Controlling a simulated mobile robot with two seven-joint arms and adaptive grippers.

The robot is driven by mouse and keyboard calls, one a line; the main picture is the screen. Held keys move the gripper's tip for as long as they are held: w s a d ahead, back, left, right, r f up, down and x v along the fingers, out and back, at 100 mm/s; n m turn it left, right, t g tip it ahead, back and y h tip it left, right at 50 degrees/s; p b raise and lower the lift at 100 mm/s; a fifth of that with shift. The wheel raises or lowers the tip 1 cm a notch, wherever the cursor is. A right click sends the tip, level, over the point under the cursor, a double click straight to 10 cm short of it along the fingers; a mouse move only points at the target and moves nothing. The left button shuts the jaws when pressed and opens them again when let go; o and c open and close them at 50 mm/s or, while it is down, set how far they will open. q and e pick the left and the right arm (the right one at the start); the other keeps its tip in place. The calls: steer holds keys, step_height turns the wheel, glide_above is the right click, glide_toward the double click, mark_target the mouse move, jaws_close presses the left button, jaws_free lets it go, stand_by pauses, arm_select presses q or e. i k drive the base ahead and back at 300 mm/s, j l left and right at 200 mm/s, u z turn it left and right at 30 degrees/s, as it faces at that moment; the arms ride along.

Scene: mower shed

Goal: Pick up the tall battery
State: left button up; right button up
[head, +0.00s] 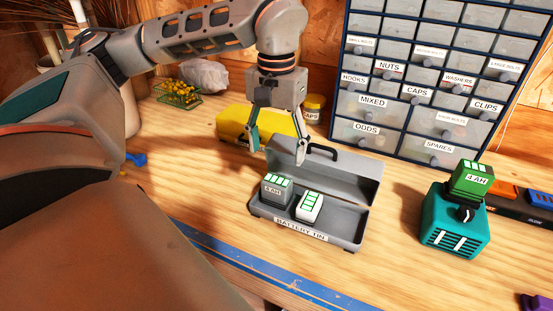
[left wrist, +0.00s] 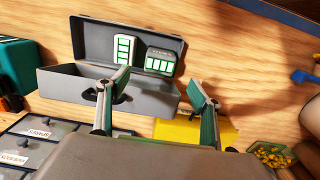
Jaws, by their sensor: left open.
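A grey open box labelled "BATTERY TIN" (head: 345,238) holds two batteries. A dark grey battery marked "4 AH" (head: 275,191) stands in its left part, and a white battery with green bars (head: 309,206) is beside it. A green battery marked "4 AH" (head: 472,179) sits on a teal device (head: 453,222) to the right. I cannot tell for certain which one is called tall. My left gripper (head: 278,152) is open and empty, above and behind the tin near its raised lid. In the left wrist view, the white battery (left wrist: 124,51) and grey battery (left wrist: 160,61) show beyond my fingers.
A yellow case (head: 235,126) lies behind the tin, with a yellow-lidded jar (head: 313,107) next to it. A labelled drawer cabinet (head: 430,90) stands at the back. A wire basket (head: 178,93) is at the back left. The bench left of the tin is mostly clear.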

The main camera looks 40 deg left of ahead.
mark_target(471, 181)
steer(key=k+l, duration=0.75)
steer(key=l, duration=0.2)
